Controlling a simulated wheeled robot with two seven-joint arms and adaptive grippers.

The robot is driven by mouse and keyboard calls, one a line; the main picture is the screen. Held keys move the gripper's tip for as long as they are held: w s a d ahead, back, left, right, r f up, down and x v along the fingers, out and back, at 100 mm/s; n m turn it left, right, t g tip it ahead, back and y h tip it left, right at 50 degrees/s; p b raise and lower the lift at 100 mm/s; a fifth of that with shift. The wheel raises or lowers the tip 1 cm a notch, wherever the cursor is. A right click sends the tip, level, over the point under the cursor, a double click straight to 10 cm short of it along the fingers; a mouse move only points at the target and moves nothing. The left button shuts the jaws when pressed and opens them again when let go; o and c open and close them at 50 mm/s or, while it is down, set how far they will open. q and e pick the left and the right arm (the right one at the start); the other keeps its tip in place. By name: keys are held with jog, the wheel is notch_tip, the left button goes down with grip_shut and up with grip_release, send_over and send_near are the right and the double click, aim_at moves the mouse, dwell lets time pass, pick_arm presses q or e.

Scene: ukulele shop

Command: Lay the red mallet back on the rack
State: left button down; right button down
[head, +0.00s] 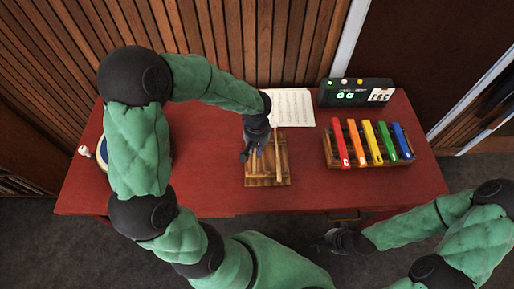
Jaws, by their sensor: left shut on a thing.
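The wooden rack (281,180) lies on the red table near its middle, with light wooden sticks along it. My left gripper (246,156) is over the rack's left side, shut on a thin piece that looks like the mallet's handle. The mallet's red head cannot be made out, and the gripper hides part of the rack. I cannot tell whether the held piece touches the rack. My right gripper (326,241) is in front of the table's front edge, apart from the rack; its fingers are too dark and small to read.
A rack of coloured bars (358,143) stands right of the wooden rack. Behind are a music sheet (292,107) and a black box with green displays (356,92). A round blue-rimmed object (101,151) is partly hidden by my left arm. The red table (220,195) is clear in front.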

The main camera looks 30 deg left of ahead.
pick_arm(q)
jog(key=shift+f+b, duration=2.8)
jog(key=shift+f, duration=0.9)
jog(key=c, duration=1.1)
grip_release()
notch_tip(320, 180, up, 12)
jog(key=shift+d+r, duration=0.1)
